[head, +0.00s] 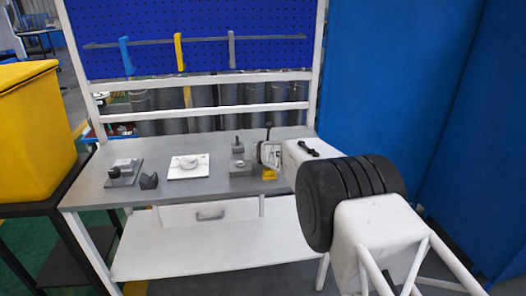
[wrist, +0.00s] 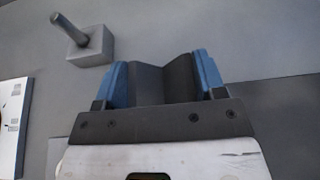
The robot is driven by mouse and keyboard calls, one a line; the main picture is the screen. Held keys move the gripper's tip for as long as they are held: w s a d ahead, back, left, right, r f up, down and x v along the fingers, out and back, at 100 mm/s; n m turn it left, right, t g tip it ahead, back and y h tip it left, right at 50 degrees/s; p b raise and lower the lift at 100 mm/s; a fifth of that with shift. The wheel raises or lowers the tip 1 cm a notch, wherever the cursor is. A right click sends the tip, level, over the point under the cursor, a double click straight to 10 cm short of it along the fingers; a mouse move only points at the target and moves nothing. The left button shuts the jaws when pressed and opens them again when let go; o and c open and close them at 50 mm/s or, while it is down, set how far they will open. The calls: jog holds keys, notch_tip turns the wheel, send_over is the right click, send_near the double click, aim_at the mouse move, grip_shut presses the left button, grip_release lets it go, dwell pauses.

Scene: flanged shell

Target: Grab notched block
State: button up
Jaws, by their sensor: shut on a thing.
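My gripper (head: 269,155) is over the right part of the grey workbench. In the wrist view its two blue-tipped fingers (wrist: 160,76) stand on either side of a dark grey block (wrist: 149,86) with two angled faces meeting in a V, and they are shut on it. The block's lower part is hidden behind the gripper's body. In the head view I cannot clearly make out the held block. Another dark block with a V-shaped notch (head: 149,181) sits on the left part of the bench, near the front edge, apart from my gripper.
A grey block with an upright peg (head: 238,152) stands just left of my gripper; it also shows in the wrist view (wrist: 92,45). A white plate (head: 178,174) lies mid-bench. A grey fixture (head: 124,173) is at the left. A small yellow piece (head: 269,175) shows below my gripper.

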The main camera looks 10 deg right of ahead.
notch_tip(320, 180, up, 8)
jog(key=shift+r, duration=0.25)
